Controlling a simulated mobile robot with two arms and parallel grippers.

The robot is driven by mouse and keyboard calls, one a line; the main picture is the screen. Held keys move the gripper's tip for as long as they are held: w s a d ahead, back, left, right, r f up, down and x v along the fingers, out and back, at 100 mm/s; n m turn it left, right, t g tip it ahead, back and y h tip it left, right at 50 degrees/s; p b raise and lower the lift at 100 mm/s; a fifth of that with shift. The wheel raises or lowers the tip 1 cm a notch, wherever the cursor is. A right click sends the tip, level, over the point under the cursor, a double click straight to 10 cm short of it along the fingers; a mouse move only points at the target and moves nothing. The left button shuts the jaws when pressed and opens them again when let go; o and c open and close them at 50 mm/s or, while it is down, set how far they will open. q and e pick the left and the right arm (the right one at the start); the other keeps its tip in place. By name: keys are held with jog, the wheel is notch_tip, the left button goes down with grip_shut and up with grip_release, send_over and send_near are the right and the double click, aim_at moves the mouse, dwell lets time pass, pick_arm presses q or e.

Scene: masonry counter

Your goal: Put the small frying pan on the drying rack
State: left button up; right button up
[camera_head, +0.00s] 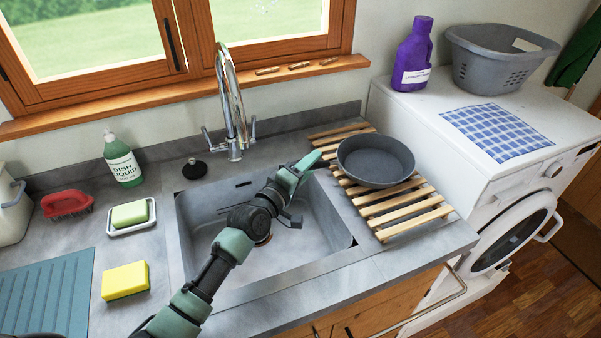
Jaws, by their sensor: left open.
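The small frying pan (376,163) is dark grey and round. It sits upright on the wooden slatted drying rack (402,216), towards its back, right of the sink. My left gripper (300,188) is over the right part of the sink, left of the pan, with its fingers apart. My right gripper is not in view.
The grey sink (193,240) lies under my left arm, with a tall chrome tap (233,110) behind. A washing machine (480,150) stands right of the rack, bearing a purple bottle (412,58) and grey basket (498,62). The rack's front slats are bare.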

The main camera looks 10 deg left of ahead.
pick_arm(q)
jog(key=b+v, duration=0.1)
jog(key=v, duration=1)
jog(key=shift+s+a, duration=0.2)
jog(key=shift+s, duration=0.2)
jog(key=shift+r, duration=0.1)
dwell(0.5)
